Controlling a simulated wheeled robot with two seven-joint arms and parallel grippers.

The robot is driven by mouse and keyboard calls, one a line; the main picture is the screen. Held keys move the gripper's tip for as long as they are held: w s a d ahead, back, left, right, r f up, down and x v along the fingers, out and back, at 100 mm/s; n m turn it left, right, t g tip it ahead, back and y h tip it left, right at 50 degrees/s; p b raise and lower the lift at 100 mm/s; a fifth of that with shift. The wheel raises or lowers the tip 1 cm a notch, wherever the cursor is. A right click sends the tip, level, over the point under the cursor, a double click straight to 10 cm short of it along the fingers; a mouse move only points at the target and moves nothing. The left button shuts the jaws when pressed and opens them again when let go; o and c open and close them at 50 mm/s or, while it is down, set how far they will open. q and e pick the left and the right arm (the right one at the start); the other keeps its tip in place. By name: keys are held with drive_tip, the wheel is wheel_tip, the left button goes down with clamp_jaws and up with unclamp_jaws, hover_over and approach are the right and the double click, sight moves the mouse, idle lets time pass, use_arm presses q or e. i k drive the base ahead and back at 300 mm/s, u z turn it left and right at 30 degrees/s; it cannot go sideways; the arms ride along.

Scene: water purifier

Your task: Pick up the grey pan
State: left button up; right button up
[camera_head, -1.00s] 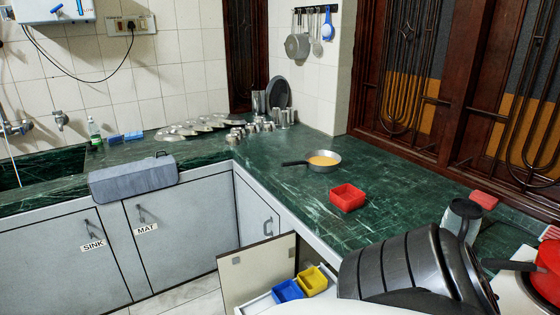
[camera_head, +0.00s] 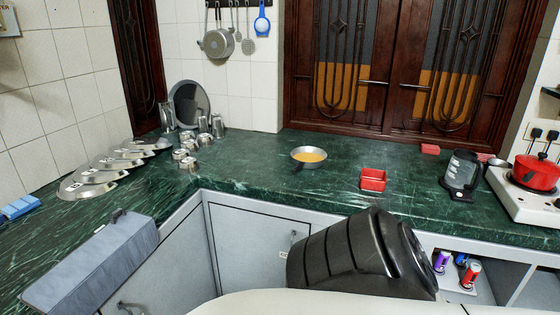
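Another grey pan (camera_head: 218,43) hangs from the wall rack beside several utensils. Neither of my grippers shows in the head view, and nothing is seen touching either pan.
A black-grey kettle (camera_head: 461,175) and a red pot (camera_head: 537,172) on a stove stand at right. A large black ribbed form (camera_head: 350,255) blocks the lower middle. Steel cups (camera_head: 188,160) stand left.

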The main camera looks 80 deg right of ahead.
sight(307, 158)
drive_tip(key=z, duration=1.15)
drive_tip(key=i, duration=0.95)
drive_tip(key=z, duration=1)
